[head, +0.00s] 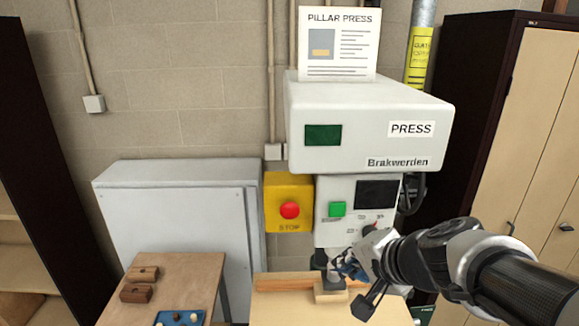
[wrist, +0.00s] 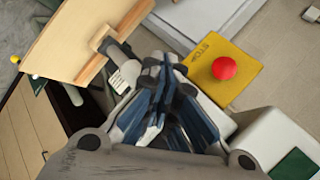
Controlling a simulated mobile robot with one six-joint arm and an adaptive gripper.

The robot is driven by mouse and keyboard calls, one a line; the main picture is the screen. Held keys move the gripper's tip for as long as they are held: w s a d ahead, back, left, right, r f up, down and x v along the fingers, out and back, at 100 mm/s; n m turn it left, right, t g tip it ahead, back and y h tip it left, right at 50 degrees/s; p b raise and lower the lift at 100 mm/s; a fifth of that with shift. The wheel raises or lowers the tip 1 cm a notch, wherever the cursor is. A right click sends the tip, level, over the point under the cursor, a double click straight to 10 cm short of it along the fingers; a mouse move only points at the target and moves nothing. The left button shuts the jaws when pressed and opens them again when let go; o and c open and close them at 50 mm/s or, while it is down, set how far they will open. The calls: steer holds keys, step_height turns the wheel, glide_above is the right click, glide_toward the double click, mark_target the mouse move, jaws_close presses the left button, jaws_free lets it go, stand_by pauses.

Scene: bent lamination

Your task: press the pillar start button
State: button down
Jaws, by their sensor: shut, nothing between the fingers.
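The green start button (head: 337,209) is on the light grey front panel of the pillar press (head: 365,120), left of a dark screen. My gripper (head: 348,268) is in front of the press, below and slightly right of the green button, apart from it. In the wrist view my gripper (wrist: 168,80) has its blue-grey fingers together with nothing between them. The green button does not show in the wrist view; the gripper or the press housing hides it or it is out of frame.
A red stop button (head: 289,210) on a yellow box (head: 288,188) sits just left of the panel; the red button also shows in the wrist view (wrist: 224,68). A wooden press table (head: 285,311) lies below. A side table (head: 195,272) holds brown blocks and a blue tray.

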mark_target(337, 209)
steer(key=shift+w+d+r+m+p, duration=0.25)
steer(key=shift+w+r, duration=0.1)
steer(key=shift+w, duration=0.15)
steer(key=shift+w+d+r+m+p, duration=0.1)
steer(key=shift+w+r+m, duration=0.2)
steer(key=shift+w, duration=0.2)
steer(key=shift+s, duration=0.1)
steer(key=shift+w+p, duration=0.75)
steer(key=shift+w, duration=3.7)
steer(key=shift+w, duration=0.45)
